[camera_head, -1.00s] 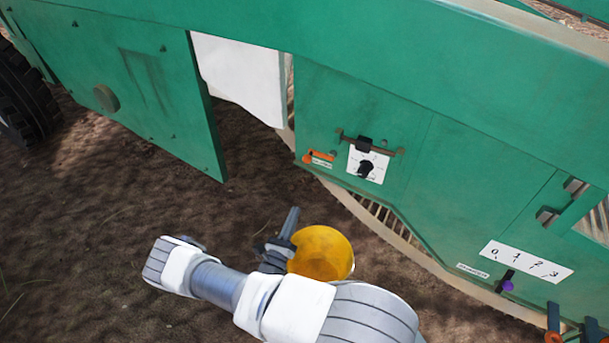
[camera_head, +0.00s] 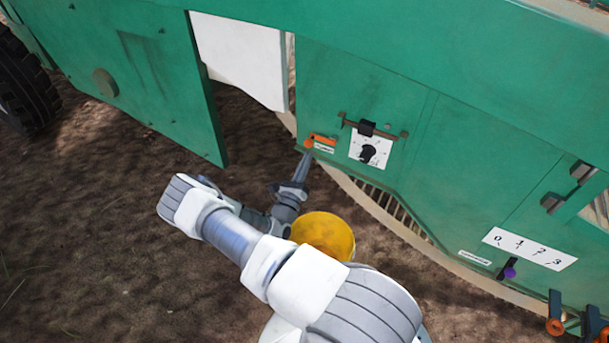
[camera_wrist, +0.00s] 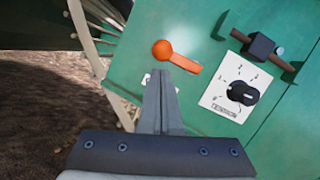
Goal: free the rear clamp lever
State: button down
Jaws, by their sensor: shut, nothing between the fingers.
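An orange lever with a round knob (camera_head: 322,138) is on the green panel (camera_head: 390,90), above a small white label too small to read. In the wrist view the lever (camera_wrist: 180,60) lies slanted, its round end at upper left. My gripper (camera_head: 307,158) is shut and empty, just below the lever's round end. In the wrist view my gripper (camera_wrist: 160,76) points at the lever, its tips just below the bar and partly over the label. I cannot tell whether the tips touch the lever. No lever is legibly marked as the rear clamp.
Right of the lever are a black dial (camera_head: 368,153) on a white plate and a dark sliding bolt (camera_head: 366,128). A purple-knobbed lever (camera_head: 510,271) sits by a numbered scale. More orange-ended levers (camera_head: 555,325) are at bottom right. A yellow bucket-like object (camera_head: 323,236) is below my gripper.

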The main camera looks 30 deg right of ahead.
aim_at(308, 143)
jog(key=shift+w+d+r, duration=0.15)
jog(key=shift+w+r, duration=0.05)
jog(key=shift+r, duration=0.15)
jog(key=shift+w+r+m+g+h, duration=0.2)
jog(key=shift+r+m+g+h, duration=0.25)
jog(key=shift+m, duration=0.65)
jog(key=r+m+g+p, duration=0.1)
jog(key=m, duration=0.3)
jog(key=r+m+g+h+p, duration=0.1)
jog(key=r+m+g+p, duration=0.1)
jog(key=m, duration=0.3)
jog(key=r+m+g+p, duration=0.1)
jog(key=r+m+g, duration=0.1)
jog(key=m, duration=0.2)
jog(key=shift+s+r+m+h, duration=0.15)
jog(key=shift+s+m+h, duration=0.05)
jog(key=shift+m+h, duration=0.1)
jog(key=shift+s+d+r+m+g+p, duration=0.15)
jog(key=shift+r+m+g+p, duration=0.1)
jog(key=shift+m+p, duration=0.4)
jog(key=shift+s+r, duration=0.1)
jog(key=shift+s, duration=0.1)
